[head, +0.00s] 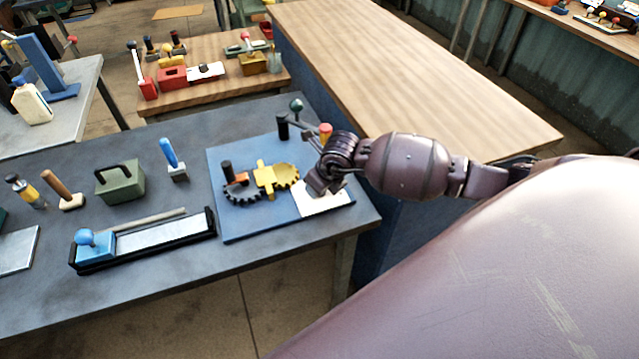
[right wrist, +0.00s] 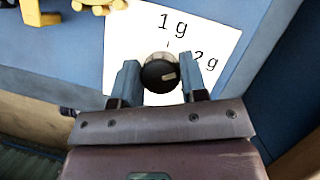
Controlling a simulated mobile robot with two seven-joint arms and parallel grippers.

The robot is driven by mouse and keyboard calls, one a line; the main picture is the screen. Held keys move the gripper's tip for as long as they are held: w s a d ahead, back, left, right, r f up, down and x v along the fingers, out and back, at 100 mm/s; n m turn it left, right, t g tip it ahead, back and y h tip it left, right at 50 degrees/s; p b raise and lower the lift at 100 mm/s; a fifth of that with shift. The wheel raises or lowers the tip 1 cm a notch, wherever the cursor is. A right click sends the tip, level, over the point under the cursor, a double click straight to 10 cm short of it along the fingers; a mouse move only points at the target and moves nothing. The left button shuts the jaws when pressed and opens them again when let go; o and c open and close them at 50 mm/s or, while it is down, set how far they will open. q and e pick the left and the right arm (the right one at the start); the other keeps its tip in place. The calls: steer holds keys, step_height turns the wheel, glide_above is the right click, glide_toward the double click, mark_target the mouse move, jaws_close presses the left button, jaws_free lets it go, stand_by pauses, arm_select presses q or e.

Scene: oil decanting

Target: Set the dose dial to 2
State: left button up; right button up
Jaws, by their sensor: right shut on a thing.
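The dose dial (right wrist: 158,77) is a round black knob with a pale rim and a short light pointer mark. In the right wrist view it lies between the two blue fingers of my right gripper (right wrist: 159,80), which is shut on it. The pointer mark points to the right. The white label card (right wrist: 135,40) reads "1 g" above the dial and "2 g" to its upper right, partly behind a finger. In the head view my right gripper (head: 323,188) is over the card (head: 330,203) and hides the dial. My left gripper is out of view.
The blue board (head: 232,222) lies on the grey table (head: 190,270). It carries a yellow gear piece (head: 284,175), a dark gear (head: 241,195) and a ball-topped lever (head: 296,106) close to my right gripper. A green block (head: 121,184) and a sharpening-stone-like tray (head: 160,237) stand left.

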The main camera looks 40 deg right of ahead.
steer(key=shift+m, duration=0.6)
steer(key=o, duration=0.9)
steer(key=shift+r, duration=0.1)
steer(key=v, duration=1)
steer(key=shift+s+a+r, duration=0.15)
steer(key=shift+r, duration=0.15)
